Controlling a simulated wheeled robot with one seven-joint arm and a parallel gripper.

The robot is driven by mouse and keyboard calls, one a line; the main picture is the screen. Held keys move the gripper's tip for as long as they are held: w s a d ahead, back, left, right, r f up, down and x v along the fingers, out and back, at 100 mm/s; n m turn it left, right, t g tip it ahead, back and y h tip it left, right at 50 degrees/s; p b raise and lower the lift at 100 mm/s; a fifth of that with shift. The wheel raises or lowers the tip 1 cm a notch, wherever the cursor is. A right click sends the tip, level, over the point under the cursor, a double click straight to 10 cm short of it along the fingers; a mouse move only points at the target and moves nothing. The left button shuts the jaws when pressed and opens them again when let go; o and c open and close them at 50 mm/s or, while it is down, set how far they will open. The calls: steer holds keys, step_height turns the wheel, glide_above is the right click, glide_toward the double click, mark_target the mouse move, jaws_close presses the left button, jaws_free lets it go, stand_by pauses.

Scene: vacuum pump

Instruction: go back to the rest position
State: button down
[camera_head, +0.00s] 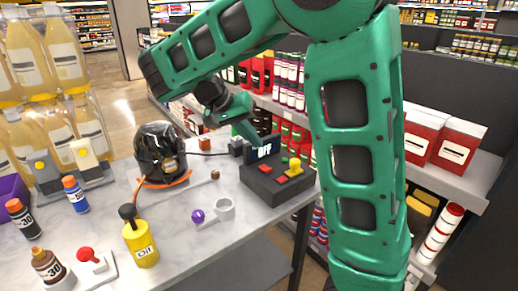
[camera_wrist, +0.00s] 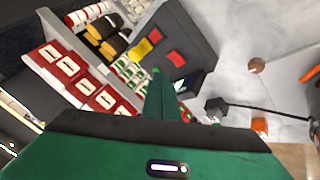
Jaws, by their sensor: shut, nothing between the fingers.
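My gripper (camera_head: 246,128) is shut and empty. In the head view it hangs over the back of the table, close to the dark control box (camera_head: 257,183); I cannot tell whether it touches it. The box has red, yellow and green buttons and a screen (camera_head: 262,151) reading "OFF". In the wrist view the shut fingers (camera_wrist: 158,98) point towards the box (camera_wrist: 193,32), whose red button and yellow button show. The dark domed vacuum chamber (camera_head: 160,146) with an orange ring stands to the left of the box.
On the marble table (camera_head: 185,262) stand a yellow oil can (camera_head: 140,244), a red-knobbed switch (camera_head: 93,261), small bottles (camera_head: 75,194) and a purple-knobbed valve (camera_head: 198,216). Large oil jugs (camera_head: 35,60) stand at left. Stocked shelves (camera_head: 450,175) lie behind and to the right.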

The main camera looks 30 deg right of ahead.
steer(key=shift+a+r, duration=0.4)
steer(key=shift+r, duration=0.1)
steer(key=s+d+f+y, duration=0.2)
steer(key=s+d, duration=0.6)
steer(key=d, duration=0.1)
steer(key=s+f+n+y, duration=0.1)
steer(key=s+f+y, duration=0.1)
steer(key=s, duration=0.7)
steer(key=s+a+f+n+y, duration=0.1)
steer(key=s+f+y, duration=0.2)
steer(key=s, duration=0.7)
step_height(320, 180, down, 2)
steer(key=shift+s+a+f+n, duration=0.2)
steer(key=shift+a+n, duration=0.1)
steer(key=shift+w+f, duration=0.25)
steer(key=shift+w, duration=0.4)
